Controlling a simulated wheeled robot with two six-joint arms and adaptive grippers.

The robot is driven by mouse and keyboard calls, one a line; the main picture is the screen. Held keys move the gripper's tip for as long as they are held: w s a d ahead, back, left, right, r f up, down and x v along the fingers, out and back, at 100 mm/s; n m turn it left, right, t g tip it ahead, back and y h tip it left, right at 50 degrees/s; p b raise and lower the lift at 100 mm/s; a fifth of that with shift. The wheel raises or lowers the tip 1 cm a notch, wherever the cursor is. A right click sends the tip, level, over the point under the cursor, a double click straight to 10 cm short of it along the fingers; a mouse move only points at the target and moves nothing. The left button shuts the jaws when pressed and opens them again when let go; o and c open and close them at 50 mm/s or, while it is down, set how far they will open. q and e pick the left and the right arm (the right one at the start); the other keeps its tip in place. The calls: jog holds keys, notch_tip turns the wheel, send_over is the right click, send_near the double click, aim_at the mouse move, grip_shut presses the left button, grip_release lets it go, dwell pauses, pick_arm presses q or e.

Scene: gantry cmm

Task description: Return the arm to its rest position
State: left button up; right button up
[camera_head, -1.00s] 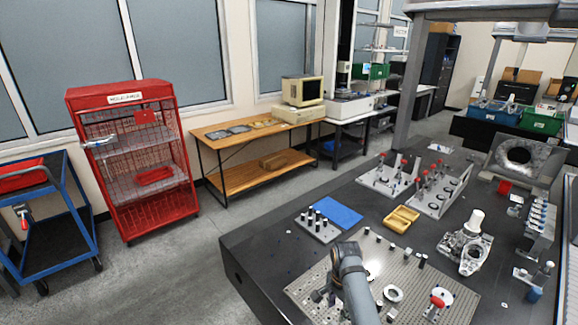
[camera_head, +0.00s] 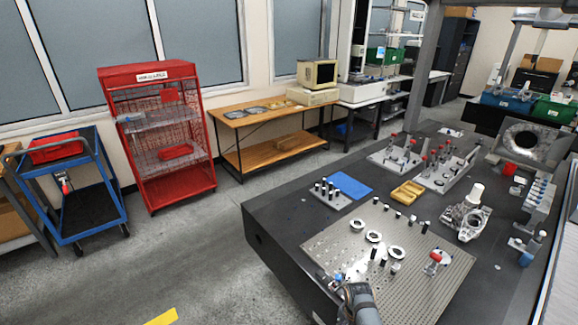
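A short piece of one of my arms (camera_head: 362,302) shows at the bottom edge, right of the middle. It is in front of the near edge of the perforated plate (camera_head: 440,285) on the dark table. I cannot tell which arm it is, and no fingertips can be made out. My other arm is not visible. Nothing can be seen held by my arm.
The dark table (camera_head: 277,222) carries several white rings, dark pegs, a blue mat (camera_head: 350,185), a yellow tray (camera_head: 407,192) and metal fixtures. A red cage cart (camera_head: 160,140) and a blue trolley (camera_head: 70,190) stand left. The floor between is clear.

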jog(key=s+d+f+n, duration=0.2)
jog(key=s+f+n, duration=0.1)
jog(key=s+f, duration=0.65)
jog(key=s+d+f+n, duration=0.2)
jog(key=s+d+f, duration=0.1)
jog(key=s+f, duration=0.6)
pick_arm(q)
jog(key=shift+s+a, duration=0.15)
jog(key=shift+s, duration=0.75)
pick_arm(e)
jog(key=s+d+f+n, duration=0.2)
jog(key=s, duration=0.8)
jog(key=s+d+f+n, duration=0.2)
jog(key=s+f, duration=0.1)
jog(key=s, duration=0.7)
jog(key=shift+s+n+t+h, duration=0.25)
jog(key=shift+n+t+h, duration=0.05)
jog(key=shift+t, duration=0.1)
pick_arm(q)
jog(key=shift+s+f, duration=0.1)
jog(key=shift+s, duration=0.15)
pick_arm(e)
jog(key=shift+f, duration=0.1)
